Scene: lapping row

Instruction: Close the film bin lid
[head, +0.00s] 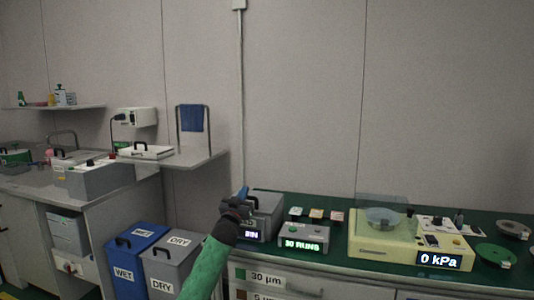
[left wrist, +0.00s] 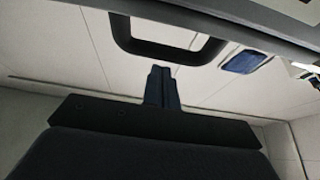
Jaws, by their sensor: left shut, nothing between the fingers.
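A grey box (head: 268,213) with a small lit display that seems to read BIN stands at the left end of the green bench; I take it as the film bin. My left gripper (head: 243,193), with blue fingertips, is at its left side and hides part of it. How far its lid is open is unclear. In the left wrist view, the shut, empty fingers (left wrist: 162,88) point up just below a black handle (left wrist: 170,52) on a grey panel at the top edge. Contact with the handle cannot be told. My right gripper is out of view.
A lit box (head: 303,237) and a cream machine (head: 372,254) with a clear cover stand to the right on the bench. Blue WET (head: 130,262) and grey DRY (head: 172,262) bins stand left of my arm. A blue towel (head: 191,118) hangs on a rail behind.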

